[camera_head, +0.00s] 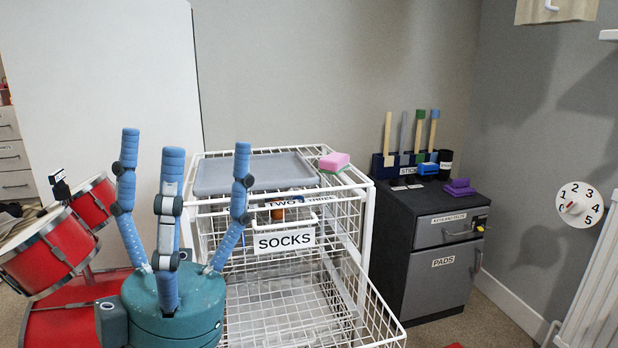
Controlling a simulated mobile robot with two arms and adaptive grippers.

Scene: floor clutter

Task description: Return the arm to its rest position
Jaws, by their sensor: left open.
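My left gripper (183,180) rises from the bottom left, with a teal round palm and three blue segmented fingers pointing up. The fingers are spread apart and hold nothing. It is in front of the left side of a white wire basket unit (360,225) and covers part of it. The right gripper does not show.
The wire unit carries a grey tray (240,173), a pink sponge (334,161) and a SOCKS label (284,241); its lower basket sticks out. A dark cabinet (437,265) stands right. Red drums (45,255) stand left. A dial (578,210) is on the right wall.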

